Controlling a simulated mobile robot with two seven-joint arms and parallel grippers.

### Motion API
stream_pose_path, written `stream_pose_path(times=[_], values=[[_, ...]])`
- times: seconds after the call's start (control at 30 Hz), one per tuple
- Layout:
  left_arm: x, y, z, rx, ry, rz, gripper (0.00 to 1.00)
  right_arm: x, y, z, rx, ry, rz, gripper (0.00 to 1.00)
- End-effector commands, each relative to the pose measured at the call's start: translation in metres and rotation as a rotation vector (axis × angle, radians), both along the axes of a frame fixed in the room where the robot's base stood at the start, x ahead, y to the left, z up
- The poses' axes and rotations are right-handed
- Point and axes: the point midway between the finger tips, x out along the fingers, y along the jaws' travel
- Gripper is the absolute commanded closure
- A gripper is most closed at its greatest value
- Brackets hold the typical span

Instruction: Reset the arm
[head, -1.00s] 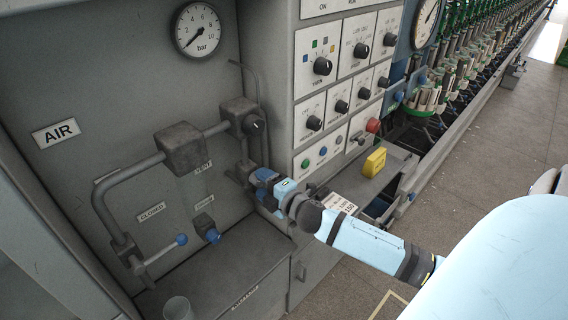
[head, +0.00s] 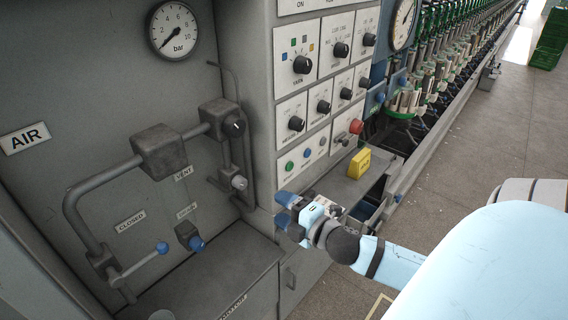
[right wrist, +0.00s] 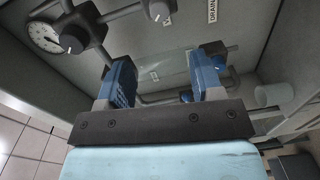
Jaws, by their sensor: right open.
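My right arm reaches in from the right in the head view. Its gripper (head: 284,208) is in front of the cabinet's lower part, right of the air pipework and below the control panel. In the right wrist view the two blue fingers of the right gripper (right wrist: 165,82) stand wide apart with nothing between them. The pipework and the grey panel show beyond them. My left gripper is not in view.
The grey pipe valve block (head: 160,152), blue-tipped lever (head: 162,248) and gauge (head: 174,28) are on the left. The control panel (head: 318,90) stands behind the gripper. A yellow block (head: 359,164) sits on the ledge. The floor (head: 460,170) at right is clear.

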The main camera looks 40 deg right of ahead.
Motion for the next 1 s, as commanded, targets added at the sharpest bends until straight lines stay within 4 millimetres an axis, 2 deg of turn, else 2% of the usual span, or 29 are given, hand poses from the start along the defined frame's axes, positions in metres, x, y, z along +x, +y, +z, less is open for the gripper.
stream_pose_path(times=[0.37, 0.47, 0.57, 0.63, 0.7, 0.8, 0.9, 1.0], values=[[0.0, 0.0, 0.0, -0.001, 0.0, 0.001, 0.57, 0.0, 0.0, 0.0, 0.002, 0.001, 0.0, 0.4], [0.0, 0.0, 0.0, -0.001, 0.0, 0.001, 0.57, -0.003, 0.003, -0.013, 0.057, 0.031, -0.009, 0.4], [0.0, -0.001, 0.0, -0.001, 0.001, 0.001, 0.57, -0.014, 0.016, -0.052, 0.227, 0.125, -0.038, 0.4], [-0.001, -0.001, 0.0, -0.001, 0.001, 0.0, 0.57, -0.028, 0.034, -0.09, 0.408, 0.219, -0.072, 0.4], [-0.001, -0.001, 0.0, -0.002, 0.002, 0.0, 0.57, -0.045, 0.057, -0.129, 0.608, 0.322, -0.116, 0.4], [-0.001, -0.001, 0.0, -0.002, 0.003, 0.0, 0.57, -0.07, 0.096, -0.176, 0.875, 0.456, -0.18, 0.4], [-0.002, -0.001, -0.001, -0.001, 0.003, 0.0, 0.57, -0.093, 0.133, -0.207, 1.091, 0.563, -0.238, 0.4], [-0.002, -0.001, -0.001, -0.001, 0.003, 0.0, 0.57, -0.108, 0.16, -0.226, 1.237, 0.634, -0.282, 0.4]])
